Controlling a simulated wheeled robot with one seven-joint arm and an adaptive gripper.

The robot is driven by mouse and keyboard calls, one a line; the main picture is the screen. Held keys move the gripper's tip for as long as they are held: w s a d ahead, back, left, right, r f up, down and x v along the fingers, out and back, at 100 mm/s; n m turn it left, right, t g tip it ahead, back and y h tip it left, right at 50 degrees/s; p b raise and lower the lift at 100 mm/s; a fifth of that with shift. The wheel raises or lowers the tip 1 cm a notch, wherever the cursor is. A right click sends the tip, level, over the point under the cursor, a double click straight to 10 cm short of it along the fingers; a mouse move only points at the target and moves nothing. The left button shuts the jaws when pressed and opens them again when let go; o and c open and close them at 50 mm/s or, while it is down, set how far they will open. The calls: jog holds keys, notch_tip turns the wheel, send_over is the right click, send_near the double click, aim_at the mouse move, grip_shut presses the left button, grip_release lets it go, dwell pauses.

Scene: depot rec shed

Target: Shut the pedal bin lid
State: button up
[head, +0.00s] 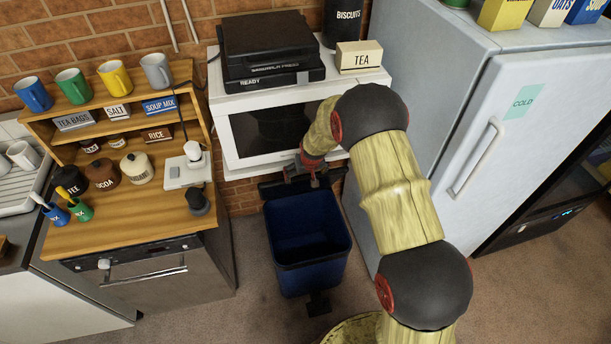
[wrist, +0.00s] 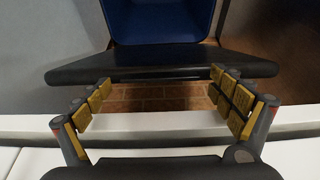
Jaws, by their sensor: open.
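The pedal bin (head: 306,245) is blue and stands on the floor below the white microwave, with its mouth open to view. Its black lid (head: 272,188) stands raised at the back rim, partly hidden by my gripper (head: 310,181). In the wrist view the lid (wrist: 160,64) is a wide dark slab across the upper middle, with the blue inside of the bin (wrist: 165,20) beyond it. My gripper (wrist: 160,92) is open and empty there, its yellow-padded fingers spread wide just short of the lid. I cannot tell whether they touch it. A dark pedal (head: 318,304) shows at the bin's front.
The microwave (head: 226,128) overhangs close behind the bin. A wooden-topped counter (head: 140,225) with an oven stands to the left, and a pale fridge (head: 500,150) to the right. Carpet (head: 262,320) in front of the bin is clear.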

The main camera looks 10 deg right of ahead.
jog(key=shift+c, duration=1)
jog(key=c, duration=1.5)
